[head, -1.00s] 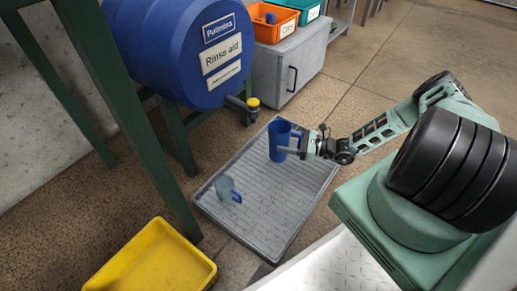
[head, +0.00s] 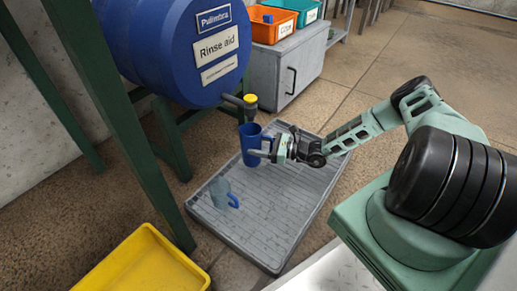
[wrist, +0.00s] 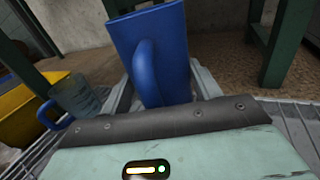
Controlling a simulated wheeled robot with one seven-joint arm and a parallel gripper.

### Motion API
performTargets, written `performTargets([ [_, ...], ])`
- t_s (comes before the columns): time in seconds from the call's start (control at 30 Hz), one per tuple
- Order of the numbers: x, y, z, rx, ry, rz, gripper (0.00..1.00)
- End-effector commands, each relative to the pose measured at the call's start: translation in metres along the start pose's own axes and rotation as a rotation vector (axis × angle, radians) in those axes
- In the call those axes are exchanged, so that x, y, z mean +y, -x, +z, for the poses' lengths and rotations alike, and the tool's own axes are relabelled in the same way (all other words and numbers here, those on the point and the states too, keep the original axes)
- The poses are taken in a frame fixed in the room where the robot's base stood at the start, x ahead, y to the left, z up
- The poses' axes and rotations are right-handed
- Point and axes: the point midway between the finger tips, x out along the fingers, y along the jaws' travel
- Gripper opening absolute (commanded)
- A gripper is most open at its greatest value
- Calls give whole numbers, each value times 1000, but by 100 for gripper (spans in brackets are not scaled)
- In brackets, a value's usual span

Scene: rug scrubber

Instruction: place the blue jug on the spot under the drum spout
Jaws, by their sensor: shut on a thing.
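The blue jug (head: 250,152) is upright with its handle toward my arm, over the grey ribbed tray. My gripper (head: 264,152) is shut on it from the right; in the wrist view the jug (wrist: 178,45) stands between the fingers, handle toward the camera. I cannot tell whether the jug's base touches the tray, and the spot beneath is hidden.
A clear jug with a blue handle (head: 221,190) stands on the grey tray (head: 262,232), left of the blue jug; it also shows in the wrist view (wrist: 75,96). A yellow tub (head: 145,265) lies at front left. Green stand legs (head: 170,130) rise left of the tray.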

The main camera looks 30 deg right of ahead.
Motion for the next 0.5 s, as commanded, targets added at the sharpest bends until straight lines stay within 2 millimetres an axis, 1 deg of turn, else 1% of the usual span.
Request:
performTargets([
  [0.17, 0, 0, 2, 0, 1, 0, 38],
  [0.33, 0, 0, -3, 0, 0, 0, 38],
  [0.37, 0, 0, -2, 0, 1, 0, 70],
  [0.4, 0, 0, -2, 0, 1, 0, 81],
  [0.43, 0, 0, -2, 0, 1, 0, 84],
  [0.5, 0, 0, -2, 0, 0, 0, 84],
])
